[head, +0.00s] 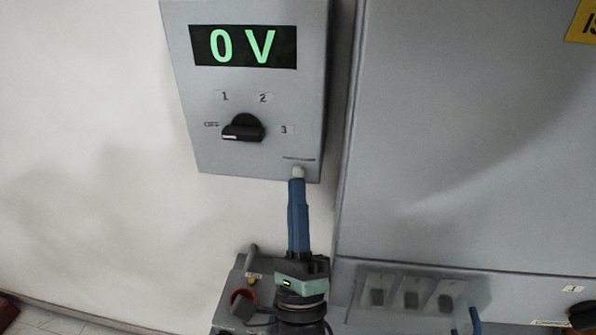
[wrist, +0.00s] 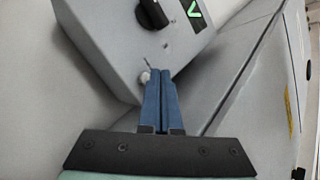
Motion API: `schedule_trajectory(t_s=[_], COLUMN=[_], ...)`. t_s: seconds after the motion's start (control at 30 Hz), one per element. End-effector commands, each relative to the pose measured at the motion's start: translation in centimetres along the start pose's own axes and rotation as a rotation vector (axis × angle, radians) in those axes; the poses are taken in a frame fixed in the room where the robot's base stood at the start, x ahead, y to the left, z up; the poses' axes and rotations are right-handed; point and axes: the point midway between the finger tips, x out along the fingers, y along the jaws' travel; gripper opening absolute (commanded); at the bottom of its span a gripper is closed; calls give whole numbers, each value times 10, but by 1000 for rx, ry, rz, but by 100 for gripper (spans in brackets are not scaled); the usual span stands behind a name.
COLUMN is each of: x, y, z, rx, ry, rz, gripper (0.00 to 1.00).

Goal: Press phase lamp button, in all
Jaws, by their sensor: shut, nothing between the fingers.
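A grey wall box (head: 262,93) carries a green "0 V" display (head: 243,46) and a black rotary knob (head: 243,128) whose pointer faces left toward the off label. A small round white button (head: 298,172) sits at the box's lower right, under a thin dark line. My gripper (head: 297,182) is shut and empty, its blue fingers pointing up with the tips at the button. In the wrist view, the button (wrist: 145,77) shows just left of the fingertips (wrist: 158,73). I cannot tell whether they touch it. The wrist view also shows part of the knob (wrist: 153,14).
A large grey cabinet (head: 450,150) stands close on the right. A panel with several switches (head: 411,292) is at its lower part. A small control box (head: 238,308) with a red-ringed knob is below, beside my wrist. The white wall at left is clear.

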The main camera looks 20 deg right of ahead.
Motion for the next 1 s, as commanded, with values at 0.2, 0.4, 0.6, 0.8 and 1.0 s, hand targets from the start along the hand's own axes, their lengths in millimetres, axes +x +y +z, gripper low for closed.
schedule_trajectory(t_s=[0.2,0.4,0.6,0.8,1.0], x=[1,5,6,6,7], y=[3,5,4,5,6], z=[-2,-5,-4,-5,-6], rx=[0,1,0,0,0], ry=[0,0,0,0,0], rz=[-1,-1,0,0,0], gripper=[0,0,0,0,0])
